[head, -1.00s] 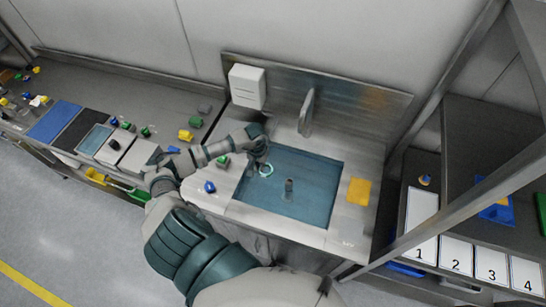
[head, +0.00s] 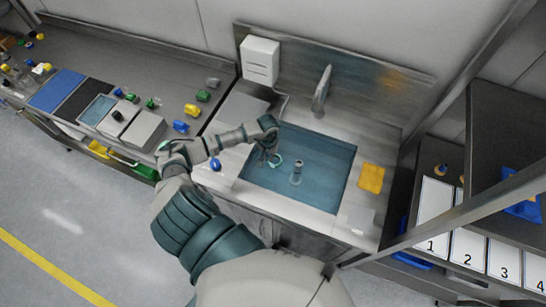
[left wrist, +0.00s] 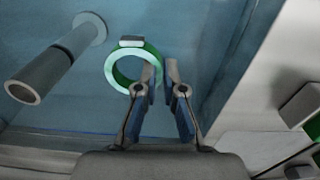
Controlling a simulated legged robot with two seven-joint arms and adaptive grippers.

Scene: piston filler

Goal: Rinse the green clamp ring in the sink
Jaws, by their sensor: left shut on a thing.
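The green clamp ring (head: 275,160) is held over the left part of the blue sink basin (head: 325,165). In the left wrist view the ring (left wrist: 112,72) is a pale-faced green loop with a small grey-white block on its rim. My left gripper (head: 266,154) reaches over the sink's left edge. In the left wrist view its fingertips (left wrist: 160,72) are shut on the ring's right side. I cannot tell how high the ring is above the basin floor. My right gripper is not in view.
A standpipe (head: 297,172) rises in the basin, close to the ring's right. A faucet (head: 321,88) stands behind. A yellow sponge (head: 371,178) lies right of the basin, and a blue part (head: 215,165) lies left of it. A shelf frame stands at the right.

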